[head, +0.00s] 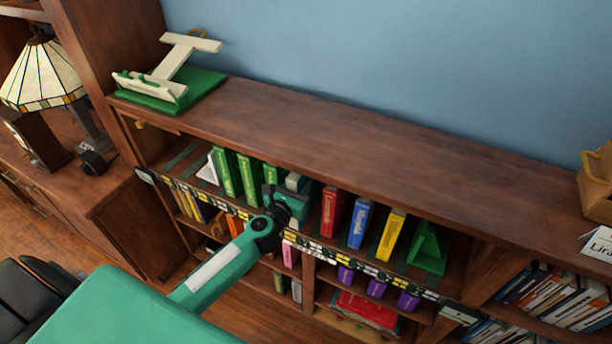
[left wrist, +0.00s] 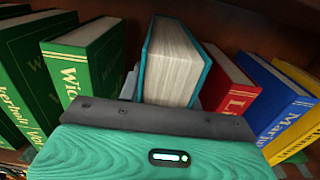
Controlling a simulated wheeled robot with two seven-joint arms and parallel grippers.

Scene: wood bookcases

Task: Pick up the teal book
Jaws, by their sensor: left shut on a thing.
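The teal book (left wrist: 205,72) stands with its pale page edges toward me in the left wrist view, its teal cover showing around them. My left gripper (head: 290,197) reaches into the upper shelf in the head view. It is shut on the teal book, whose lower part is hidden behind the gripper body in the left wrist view. In the head view the book is mostly hidden by the gripper. My right gripper is not in view.
Green books (head: 226,172) stand left of the gripper; a red book (head: 331,212), a blue book (head: 361,224) and a yellow book (head: 390,236) stand right. The bookcase top (head: 350,140) is mostly clear. A green-and-cream stand (head: 170,85) sits at its left end.

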